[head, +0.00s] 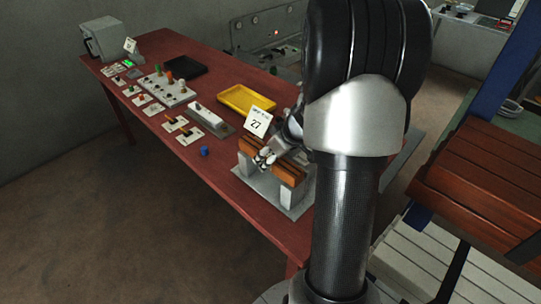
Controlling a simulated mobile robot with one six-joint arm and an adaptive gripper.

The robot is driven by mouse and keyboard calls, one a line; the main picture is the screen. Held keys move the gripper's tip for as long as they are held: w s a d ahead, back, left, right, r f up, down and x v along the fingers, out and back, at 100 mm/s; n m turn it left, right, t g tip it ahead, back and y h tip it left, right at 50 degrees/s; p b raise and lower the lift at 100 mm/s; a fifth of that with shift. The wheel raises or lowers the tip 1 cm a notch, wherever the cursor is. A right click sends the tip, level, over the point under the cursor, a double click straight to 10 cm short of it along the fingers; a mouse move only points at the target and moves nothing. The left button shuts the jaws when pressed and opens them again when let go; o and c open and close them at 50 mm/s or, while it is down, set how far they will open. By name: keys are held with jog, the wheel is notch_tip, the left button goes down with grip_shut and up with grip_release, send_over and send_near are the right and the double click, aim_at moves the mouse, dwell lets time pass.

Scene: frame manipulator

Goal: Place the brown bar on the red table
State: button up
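A brown bar (286,171) lies across a grey stand with pale upright blocks on the near part of the red table (222,172). Brown shows on both sides of my gripper, and I cannot tell whether it is one bar or two. My gripper (265,159) is at the bar, its fingers in front of or around it. The fingers are too small to tell whether they are open or shut. My arm hides the stand's right side and part of the table.
A small blue block (204,151) lies left of the stand. A yellow tray (246,99), a black tray (186,66), a sign marked 27 (258,122) and several switch panels stand further back. Bare tabletop shows along the front edge. Reddish-brown slats (480,170) are at the right.

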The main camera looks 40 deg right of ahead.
jog(key=shift+r+p, duration=0.25)
jog(key=shift+p, duration=0.1)
jog(key=p+v, duration=0.2)
jog(key=v, duration=0.9)
jog(key=shift+s+r+p, duration=0.25)
jog(key=shift+r+p, duration=0.05)
jog(key=shift+p, duration=0.1)
jog(key=shift+a, duration=0.1)
